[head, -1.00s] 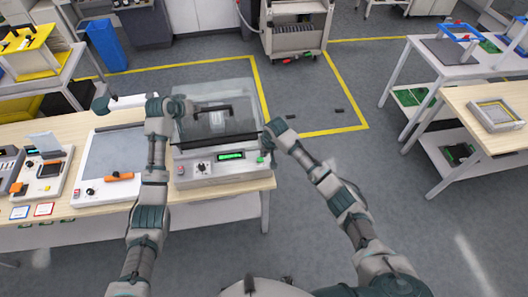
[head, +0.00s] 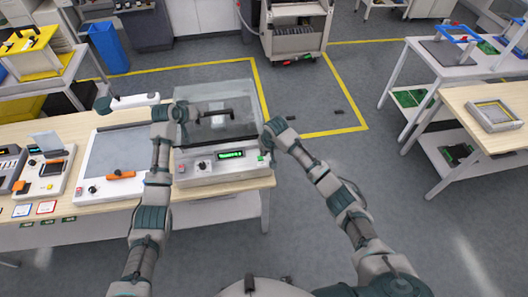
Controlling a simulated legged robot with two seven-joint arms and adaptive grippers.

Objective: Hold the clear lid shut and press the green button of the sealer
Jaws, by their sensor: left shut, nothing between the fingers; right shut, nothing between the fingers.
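The sealer (head: 205,172) is a grey box at the right end of the wooden bench. My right gripper (head: 265,143) is shut and empty at the sealer's right front corner, just above the green button; contact is unclear.
A flat grey panel device (head: 112,160) with an orange handle stands left of the sealer. Smaller devices (head: 45,178) stand further left. A white trolley (head: 460,70) and a wooden-topped table (head: 470,105) are at the right.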

